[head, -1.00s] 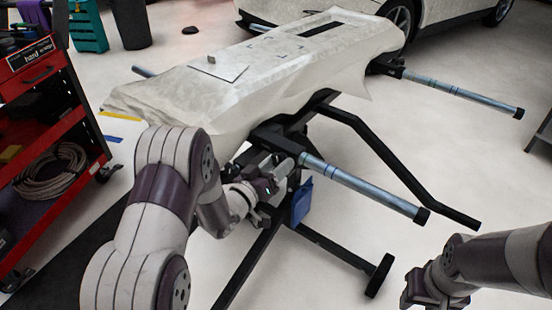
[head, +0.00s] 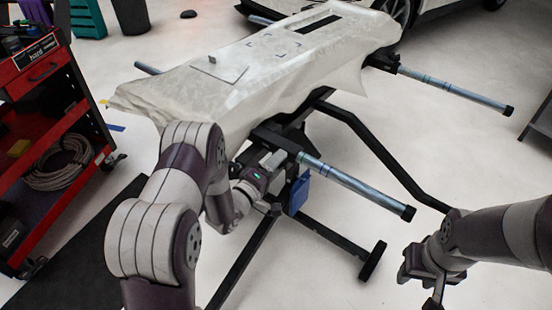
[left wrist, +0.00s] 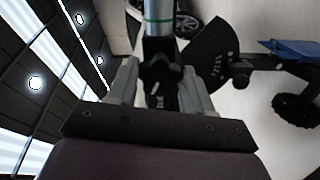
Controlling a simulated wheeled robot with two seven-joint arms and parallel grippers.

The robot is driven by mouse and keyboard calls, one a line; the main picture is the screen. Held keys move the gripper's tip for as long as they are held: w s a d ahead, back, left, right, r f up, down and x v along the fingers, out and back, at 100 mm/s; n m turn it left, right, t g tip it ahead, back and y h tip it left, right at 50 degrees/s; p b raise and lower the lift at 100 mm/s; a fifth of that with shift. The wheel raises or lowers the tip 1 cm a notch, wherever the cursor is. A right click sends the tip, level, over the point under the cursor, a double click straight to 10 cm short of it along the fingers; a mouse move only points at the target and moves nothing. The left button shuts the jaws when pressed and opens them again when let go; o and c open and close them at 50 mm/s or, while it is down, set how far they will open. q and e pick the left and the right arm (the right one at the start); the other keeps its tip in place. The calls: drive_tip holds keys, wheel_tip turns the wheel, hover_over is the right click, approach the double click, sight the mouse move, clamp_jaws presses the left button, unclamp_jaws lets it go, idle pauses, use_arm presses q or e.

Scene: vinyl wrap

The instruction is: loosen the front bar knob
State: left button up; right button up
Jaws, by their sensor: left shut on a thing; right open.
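The front bar (head: 355,187), a metal tube with a black end cap, sticks out to the right from the black stand in the head view. My left gripper (head: 272,170) is at its inner end, where the knob is hidden in that view. The left wrist view shows the dark lobed front bar knob (left wrist: 160,72) between the two pale fingers of my left gripper (left wrist: 160,88), shut on it. The bar (left wrist: 159,20) rises behind the knob. My right gripper (head: 428,283) is open and empty at the lower right, apart from the stand.
A pale sheet-covered panel (head: 270,65) lies on the stand, with a rear bar (head: 450,90) beyond. A blue piece (head: 299,193) hangs below the front bar. Black stand legs (head: 330,245) cross the floor. A red tool cart (head: 60,120) stands left.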

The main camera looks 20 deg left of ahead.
use_arm(q)
drive_tip(key=shift+a+r+n+p, duration=0.1)
drive_tip(key=shift+n+p, duration=2.95)
drive_tip(key=shift+n, duration=1.85)
drive_tip(key=shift+a+r+n+p, duration=0.1)
drive_tip(key=shift+n+p, duration=2.95)
drive_tip(key=shift+n, duration=1.85)
drive_tip(key=o, duration=1)
drive_tip(key=shift+o, duration=0.2)
drive_tip(key=v, duration=1.2)
drive_tip(key=shift+s, duration=0.35)
